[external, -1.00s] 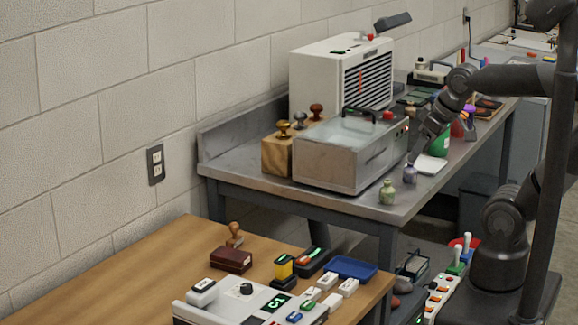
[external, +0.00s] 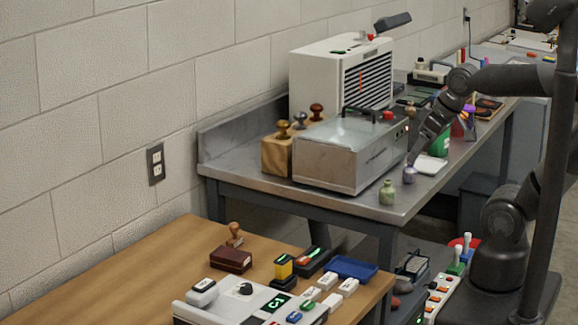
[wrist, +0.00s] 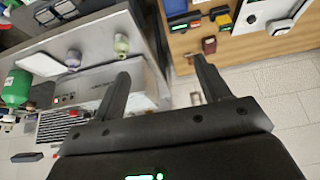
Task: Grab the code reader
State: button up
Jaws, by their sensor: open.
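I cannot tell for certain which thing is the code reader. A small black holder with a red, green and white piece (external: 313,261) lies on the wooden table, next to a yellow-and-black block (external: 283,271). Both also show at the top of the wrist view, the holder (wrist: 184,24) and the block (wrist: 221,15). My gripper (external: 411,158) is over the front of the grey bench, just above a small purple-grey bottle. In the wrist view my gripper (wrist: 158,68) has its two fingers wide apart, with nothing between them.
A metal case (external: 340,160) with a clear lid and a white louvred cabinet (external: 320,75) stand on the grey bench. The purple-grey bottle (external: 409,175) and a green bottle (external: 387,193) stand near its front edge. A blue tray (external: 351,268) lies on the wooden table.

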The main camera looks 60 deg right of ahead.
jog(key=w+f+n+h, duration=0.3)
jog(key=w+n, duration=0.6)
jog(key=n, duration=0.1)
jog(key=n+t+y, duration=0.1)
jog(key=n+y, duration=0.2)
jog(key=n, duration=2.3)
send_near(286, 262)
jog(key=w+f, duration=0.2)
jog(key=x, duration=0.5)
jog(key=shift+w, duration=0.1)
jog(key=x, duration=0.4)
jog(key=shift+s+f, duration=0.15)
jog(key=shift+s, duration=0.2)
jog(key=shift+w+f, duration=0.35)
jog(key=shift+f, duration=0.2)
